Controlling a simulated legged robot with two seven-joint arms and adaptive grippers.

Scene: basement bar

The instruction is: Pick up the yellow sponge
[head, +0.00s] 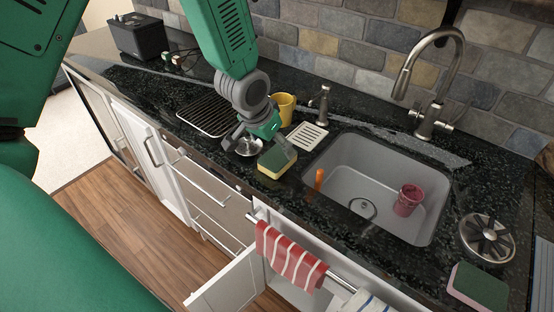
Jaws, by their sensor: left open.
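The yellow sponge (272,169) with a dark green top lies on the black counter, left of the sink and near the counter's front edge. My left gripper (262,146) is above and just behind it, pointing down with its fingers spread open. One finger is over the sponge's back part and hides some of its top. Whether that finger touches the sponge I cannot tell. The other finger is near a round silver item (248,148) left of the sponge. My right gripper does not show.
A yellow mug (284,103), a white slatted dish (305,136) and a soap dispenser (320,103) stand close behind. The sink (352,165) holds a pink cup (408,199). Another sponge (476,289), pinkish and green, lies far right. A cabinet door (231,287) hangs open below.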

